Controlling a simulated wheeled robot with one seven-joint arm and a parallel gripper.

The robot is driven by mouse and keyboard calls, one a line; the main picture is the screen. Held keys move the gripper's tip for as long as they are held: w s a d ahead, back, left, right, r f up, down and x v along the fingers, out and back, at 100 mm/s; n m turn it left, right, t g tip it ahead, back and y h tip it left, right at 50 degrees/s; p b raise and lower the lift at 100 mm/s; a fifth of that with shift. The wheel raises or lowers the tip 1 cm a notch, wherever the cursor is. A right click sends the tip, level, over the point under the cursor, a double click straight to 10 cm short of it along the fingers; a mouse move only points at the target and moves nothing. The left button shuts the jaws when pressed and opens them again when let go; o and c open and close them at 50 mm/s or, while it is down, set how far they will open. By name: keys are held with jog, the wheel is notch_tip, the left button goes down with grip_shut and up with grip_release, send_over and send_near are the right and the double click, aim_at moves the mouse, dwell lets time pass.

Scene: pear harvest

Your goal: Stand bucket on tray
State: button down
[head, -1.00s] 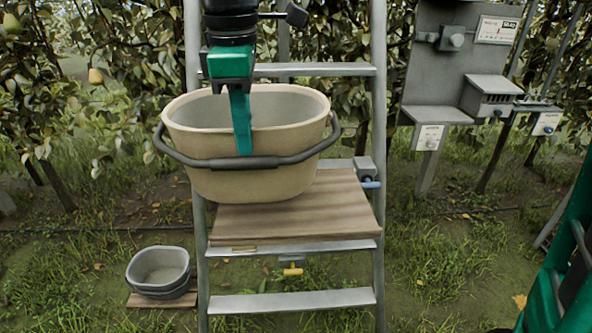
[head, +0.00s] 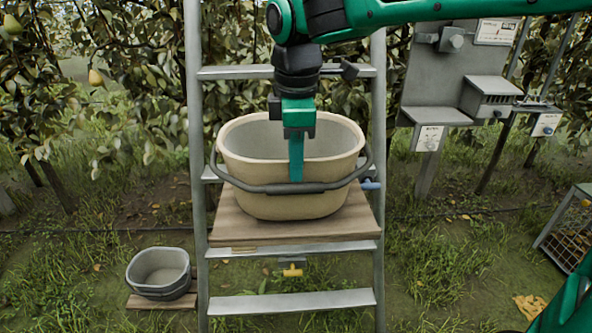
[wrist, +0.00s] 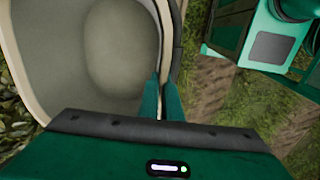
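The cream bucket (head: 290,204) with a dark grey handle is upright and empty over the brown wooden tray (head: 235,228) on the ladder. Its base overlaps the tray in the head view; I cannot tell whether it touches. My gripper (head: 296,172) is at the bucket's near rim, pointing down. In the wrist view the fingers (wrist: 161,100) are close together around the bucket's rim, and the bucket's inside (wrist: 100,60) fills the left. The fingertips are partly hidden.
The ladder's rails (head: 197,180) flank the tray. A small grey bucket (head: 158,272) sits on a low board at the lower left. A grey panel stand (head: 435,80) is at the right, and a crate (head: 568,230) at the far right. Foliage is behind.

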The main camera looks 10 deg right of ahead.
jog(key=shift+f, duration=0.8)
jog(key=c, duration=2)
grip_release()
jog(key=shift+f, duration=0.1)
jog(key=r, duration=0.8)
jog(key=s+r, duration=0.1)
jog(key=r, duration=0.3)
jog(key=shift+s+r, duration=0.1)
